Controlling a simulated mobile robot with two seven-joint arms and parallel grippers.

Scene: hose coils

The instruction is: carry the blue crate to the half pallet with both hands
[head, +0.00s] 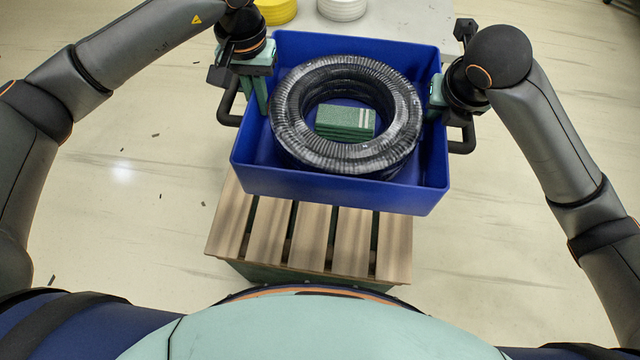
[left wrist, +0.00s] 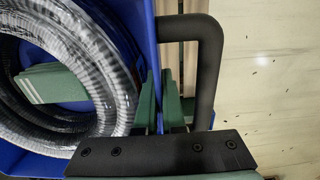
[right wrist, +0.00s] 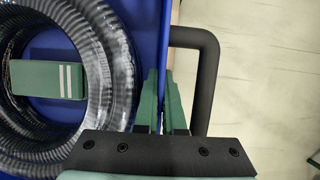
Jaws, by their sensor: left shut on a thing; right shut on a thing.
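The blue crate (head: 330,190) is in the middle of the head view, with a ribbed hose coil (head: 290,125) and green blocks with white stripes (head: 345,122) inside. My left gripper (head: 262,92) is shut on its left wall, and my right gripper (head: 437,98) on its right wall. In both wrist views the green fingers pinch the blue wall, between the coil and a black side handle (left wrist: 208,70) (right wrist: 207,75). The half pallet (head: 265,230), with wooden slats, shows below the crate's near side. The crate hides its far part; the height gap is unclear.
A grey surface (head: 400,20) behind the crate carries a yellow coil (head: 277,10) and a white coil (head: 342,8). The pale floor (head: 140,200) is open on both sides, with small dark bits at left. My own body is close to the pallet's near edge.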

